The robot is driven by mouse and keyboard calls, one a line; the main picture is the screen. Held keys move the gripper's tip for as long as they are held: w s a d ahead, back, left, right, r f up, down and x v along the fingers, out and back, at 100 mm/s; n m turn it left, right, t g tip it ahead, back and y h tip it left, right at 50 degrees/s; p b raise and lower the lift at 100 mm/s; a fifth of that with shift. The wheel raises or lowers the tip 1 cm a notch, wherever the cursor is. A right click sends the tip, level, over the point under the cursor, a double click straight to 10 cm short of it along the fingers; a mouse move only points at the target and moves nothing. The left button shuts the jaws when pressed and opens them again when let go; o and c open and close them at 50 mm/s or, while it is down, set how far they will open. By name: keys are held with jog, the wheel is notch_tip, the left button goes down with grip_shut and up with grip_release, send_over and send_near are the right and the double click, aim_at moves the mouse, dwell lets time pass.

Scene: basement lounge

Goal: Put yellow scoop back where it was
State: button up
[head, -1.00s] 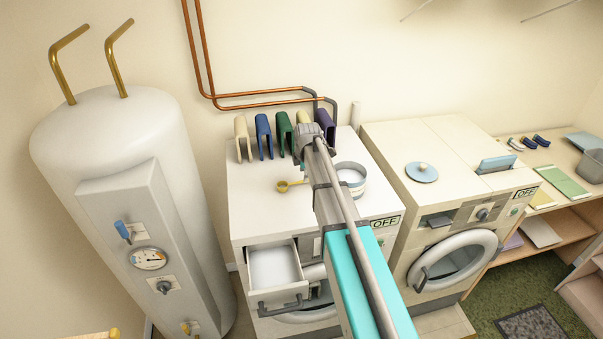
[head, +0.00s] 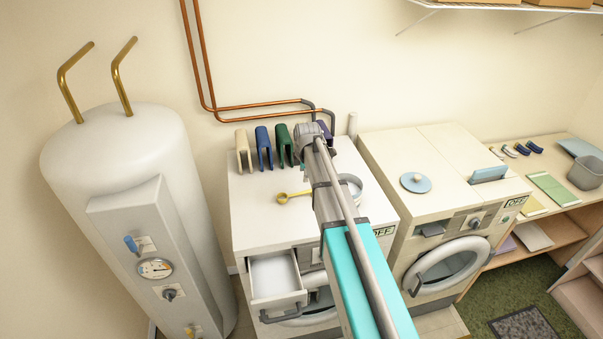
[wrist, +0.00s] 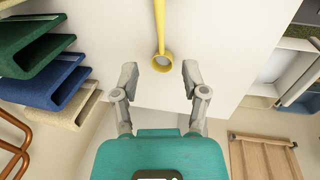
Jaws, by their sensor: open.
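The yellow scoop (head: 283,198) lies on the white top of the left washing machine (head: 254,218), left of my arm. In the wrist view the scoop (wrist: 162,62) has its round cup toward my gripper and its handle running away to the top edge. My gripper (wrist: 160,77) is open and empty, its fingers on either side of the line of the scoop, with the cup just beyond the fingertips. I cannot tell the height between them. In the head view my arm hides the fingers. A round white tub (head: 352,184) is partly hidden behind my arm.
Folded cloth-like pieces in cream (head: 243,150), blue (head: 264,148) and green (head: 284,145) stand along the machine's back edge. Its drawer (head: 276,277) is pulled out at the front. A second machine (head: 440,190) stands right, a white tank (head: 125,190) left.

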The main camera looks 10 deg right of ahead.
jog(key=shift+r, duration=0.1)
dwell(0.6)
jog(key=s+a+m+g, duration=0.2)
jog(key=s+a+m, duration=0.1)
jog(key=s+m, duration=1.5)
jog(key=s, duration=0.8)
jog(key=shift+s+a, duration=0.2)
jog(key=shift+s, duration=0.2)
